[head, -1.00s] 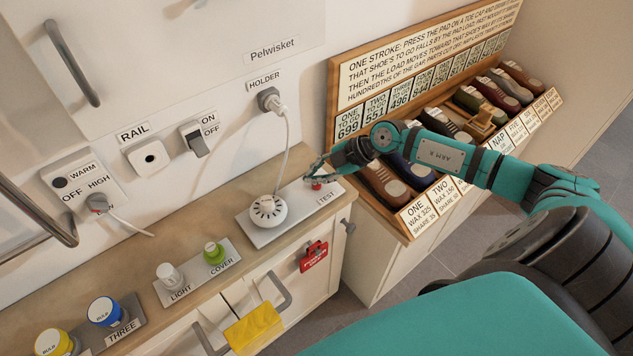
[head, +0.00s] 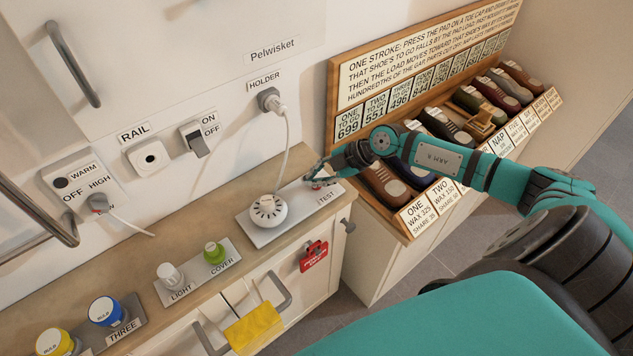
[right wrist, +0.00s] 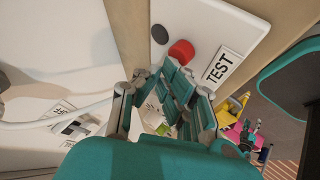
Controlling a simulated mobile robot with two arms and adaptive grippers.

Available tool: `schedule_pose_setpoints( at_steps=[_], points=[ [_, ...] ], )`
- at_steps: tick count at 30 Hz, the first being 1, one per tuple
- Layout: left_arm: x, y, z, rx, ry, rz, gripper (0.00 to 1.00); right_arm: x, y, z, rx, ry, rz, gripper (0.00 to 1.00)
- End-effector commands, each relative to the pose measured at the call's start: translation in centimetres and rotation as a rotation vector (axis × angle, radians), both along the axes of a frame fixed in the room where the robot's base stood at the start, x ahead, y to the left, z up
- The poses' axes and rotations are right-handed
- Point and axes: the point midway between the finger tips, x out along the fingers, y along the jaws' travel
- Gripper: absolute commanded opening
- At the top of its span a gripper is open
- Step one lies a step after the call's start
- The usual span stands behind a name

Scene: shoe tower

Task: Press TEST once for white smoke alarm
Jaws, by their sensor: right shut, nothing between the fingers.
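The white smoke alarm (head: 268,210) sits on a pale plate (head: 262,238) on the wooden counter. A red button (right wrist: 181,52) is beside the TEST label (right wrist: 221,66) on the same plate. The label also shows in the head view (head: 326,198). My right gripper (head: 314,179) is shut and empty, with its fingertips at the button, partly hiding it in the head view. In the right wrist view the fingers (right wrist: 174,78) point toward the button, just below it in the picture; I cannot tell whether they touch it.
A white cord rises from the alarm to the HOLDER socket (head: 269,100). The shoe rack (head: 340,75) stands close to the right, under my right arm. LIGHT and COVER knobs (head: 214,252) are to the left. A red tag (head: 314,256) hangs on the counter front.

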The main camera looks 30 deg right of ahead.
Motion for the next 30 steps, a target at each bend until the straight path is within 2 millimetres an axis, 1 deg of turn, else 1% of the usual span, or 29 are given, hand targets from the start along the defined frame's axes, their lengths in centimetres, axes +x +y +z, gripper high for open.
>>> schedule_pose_setpoints(
  at_steps=[18, 26, 30],
  points=[
    [0.02, -0.01, -0.13, 0.0, 0.0, -0.001, 0.58, -0.04, 0.03, -0.82, 0.001, 0.001, 0.0, 0.0],
    [0.03, -0.02, -0.11, 0.0, 0.0, -0.001, 0.58, -0.04, 0.03, -0.81, 0.0, 0.001, 0.0, 0.0],
    [0.03, -0.02, 0.23, 0.0, 0.0, -0.001, 0.58, -0.05, 0.01, -0.51, 0.0, 0.001, 0.0, 0.0]
  ],
)
